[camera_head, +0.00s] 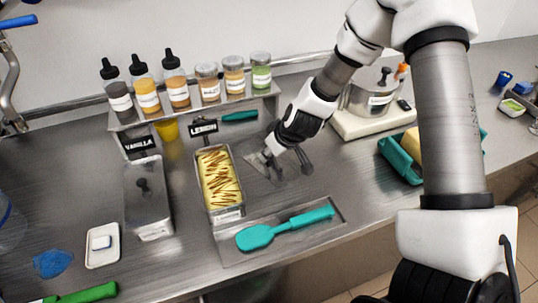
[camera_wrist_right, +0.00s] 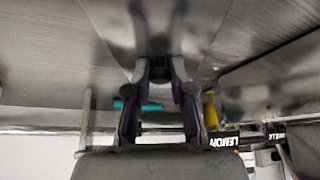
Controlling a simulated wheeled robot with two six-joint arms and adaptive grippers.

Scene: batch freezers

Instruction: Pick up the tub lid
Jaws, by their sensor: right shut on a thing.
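The steel tub lid (camera_head: 263,172) is right of the open lemon tub (camera_head: 228,208), low over or on the steel counter; I cannot tell whether it touches it. My right gripper (camera_head: 270,153) reaches down from the upper right and is shut on the lid, at its handle. In the right wrist view the fingers (camera_wrist_right: 159,92) close in on a dark part in front of a shiny steel surface. The handle is mostly hidden by the fingers. My left gripper is not in view.
A closed vanilla tub (camera_head: 148,200) stands left of the lemon tub. A teal spatula (camera_head: 285,229) lies on a tray in front. A shelf of bottles and jars (camera_head: 195,108) stands behind. A steel pot (camera_head: 370,93) and teal container (camera_head: 398,158) are at right.

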